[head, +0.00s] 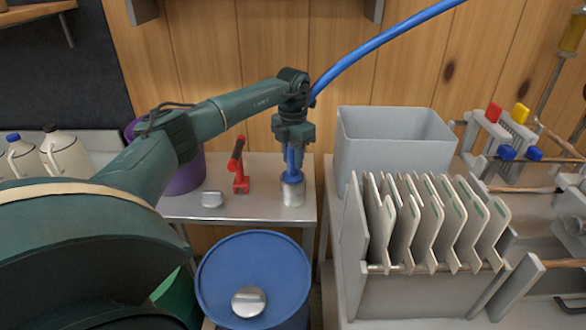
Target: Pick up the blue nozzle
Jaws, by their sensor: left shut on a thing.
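The blue nozzle (291,162) stands upright at the right end of the small grey shelf, with its lower end in or on a short metal cup (292,190). My left gripper (292,146) points straight down and is shut on the upper part of the nozzle. The fingers hide the nozzle's top. A blue hose (375,44) runs from beside the gripper up to the right; where it joins is hidden. My right gripper is not in view.
A purple bucket (186,178) is behind my arm. A grey bin (395,145) and a plate rack (430,295) stand right. A blue drum (225,290) is in front, below.

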